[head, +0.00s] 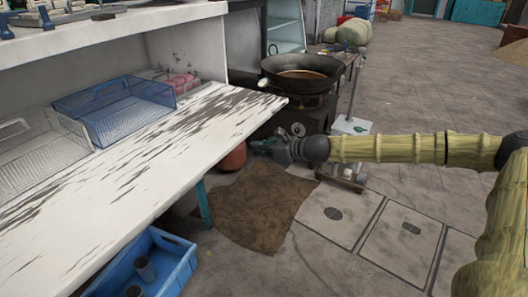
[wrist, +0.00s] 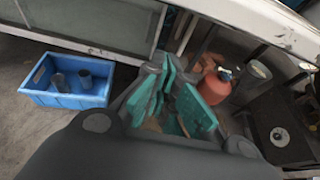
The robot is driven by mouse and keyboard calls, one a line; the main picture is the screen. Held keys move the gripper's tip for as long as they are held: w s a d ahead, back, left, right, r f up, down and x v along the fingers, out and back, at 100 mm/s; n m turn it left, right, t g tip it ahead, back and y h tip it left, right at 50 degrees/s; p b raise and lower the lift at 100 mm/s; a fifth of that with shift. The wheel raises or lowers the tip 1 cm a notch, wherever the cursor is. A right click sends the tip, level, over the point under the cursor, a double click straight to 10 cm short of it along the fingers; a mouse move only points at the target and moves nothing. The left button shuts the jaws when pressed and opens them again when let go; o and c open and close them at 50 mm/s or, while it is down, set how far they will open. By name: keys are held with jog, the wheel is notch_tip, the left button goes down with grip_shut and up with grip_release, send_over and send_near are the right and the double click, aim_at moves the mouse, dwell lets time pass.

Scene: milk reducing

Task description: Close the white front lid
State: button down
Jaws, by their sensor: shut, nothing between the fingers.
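The white front lid (head: 165,137) is in the head view, lying out flat as a worn, paint-chipped shelf at the front of the white stall. Its right end reaches close to the stove. A white edge, probably the lid's (wrist: 285,30), crosses the top right of the wrist view. My gripper (head: 262,147) is just beyond the lid's right front edge and looks lower than it, apart from the lid. The wrist view shows its teal fingers (wrist: 176,108) shut and empty, pointing toward the space under the stall. The lid's hinge side is partly hidden by baskets.
A blue basket (head: 115,112) and a pale wire basket (head: 40,165) stand at the lid's inner side. A red canister (wrist: 214,86) is under the stall. A wok (head: 300,74) sits on the stove behind. A blue crate (wrist: 68,98) with cups is on the floor.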

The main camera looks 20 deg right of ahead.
jog(key=shift+r+p, duration=0.7)
jog(key=shift+r, duration=1.25)
jog(key=shift+r, duration=0.2)
